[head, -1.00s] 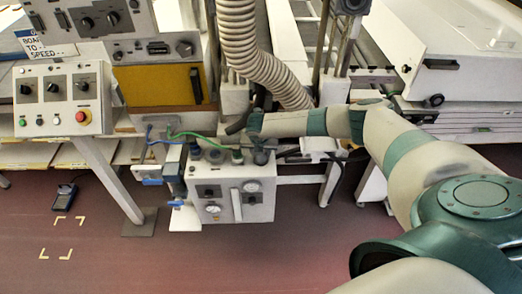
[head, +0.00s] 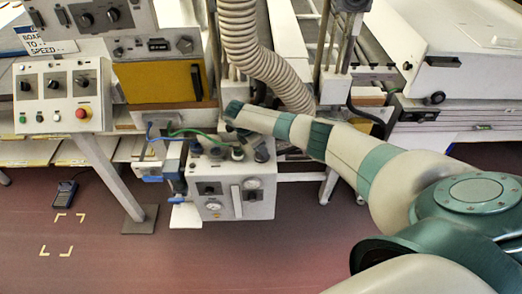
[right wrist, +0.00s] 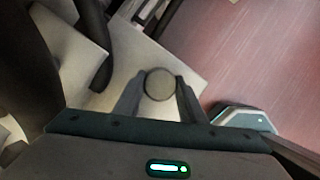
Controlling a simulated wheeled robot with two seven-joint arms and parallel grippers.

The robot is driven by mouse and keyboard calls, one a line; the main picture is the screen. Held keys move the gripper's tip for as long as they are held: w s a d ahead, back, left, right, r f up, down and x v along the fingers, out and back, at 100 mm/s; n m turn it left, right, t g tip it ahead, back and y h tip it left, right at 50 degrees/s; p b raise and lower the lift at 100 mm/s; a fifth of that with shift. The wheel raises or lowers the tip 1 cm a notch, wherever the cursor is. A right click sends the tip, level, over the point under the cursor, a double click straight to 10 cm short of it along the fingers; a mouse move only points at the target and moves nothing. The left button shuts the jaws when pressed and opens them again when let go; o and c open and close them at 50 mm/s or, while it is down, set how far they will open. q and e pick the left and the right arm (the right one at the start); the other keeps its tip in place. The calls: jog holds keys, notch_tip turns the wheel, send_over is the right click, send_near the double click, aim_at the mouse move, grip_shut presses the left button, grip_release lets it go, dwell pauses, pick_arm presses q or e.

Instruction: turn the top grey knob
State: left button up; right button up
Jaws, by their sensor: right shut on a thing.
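The top grey knob (right wrist: 160,84) is a round disc, seen end-on between the fingers of my right gripper (right wrist: 159,92) in the right wrist view. The two fingers press on it from either side, so the gripper is shut on it. The knob sits over the pale top of a white box. The knob itself is hidden there. My left gripper is out of view.
A ribbed duct (head: 250,50) hangs just behind my arm. A knob panel (head: 58,95) stands at left. The red floor in front is open.

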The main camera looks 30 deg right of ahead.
jog(key=m+b, duration=0.1)
jog(key=m, duration=0.1)
jog(key=m+g+b, duration=0.1)
jog(key=m, duration=0.1)
jog(key=shift+f+m+g, duration=0.15)
jog(key=shift+m+g, duration=0.15)
jog(key=shift+w+d+m+g+y+b, duration=0.1)
jog(key=shift+m+g+y+b, duration=0.45)
jog(key=shift+m+b, duration=0.75)
jog(key=shift+r+m+p, duration=0.2)
jog(key=shift+m+p, duration=0.1)
jog(key=shift+m, duration=0.1)
jog(key=o, duration=1)
jog(key=shift+o, duration=0.2)
